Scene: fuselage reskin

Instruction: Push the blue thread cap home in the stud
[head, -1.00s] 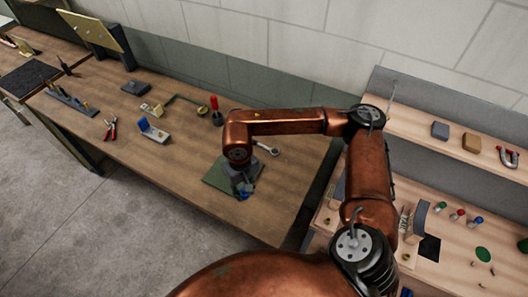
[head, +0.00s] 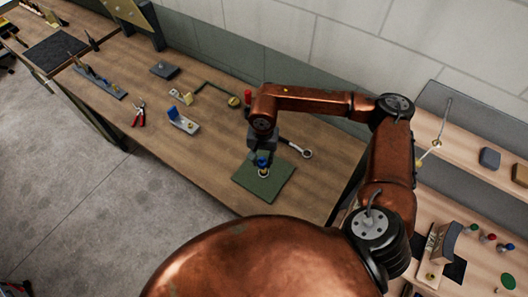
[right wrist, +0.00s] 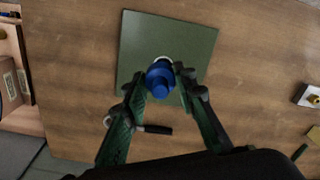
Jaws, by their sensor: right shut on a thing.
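The blue thread cap (head: 262,160) is between the fingers of my right gripper (head: 262,152), over the green mat (head: 268,190). In the right wrist view the fingers of my right gripper (right wrist: 160,88) are shut on the sides of the blue cap (right wrist: 160,80). A pale ring (head: 263,172), seemingly the stud's base, shows just below the cap on the mat; it also shows as a pale rim in the right wrist view (right wrist: 163,59). The cap hides the stud itself, and I cannot tell how deep the cap sits. My left gripper is out of view.
A wrench (head: 297,149) lies beside the mat. Red-handled pliers (head: 138,116), a blue-and-grey bracket (head: 183,121) and a green angled bar (head: 215,91) lie farther left on the wooden bench (head: 185,160). The bench in front of the mat is clear.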

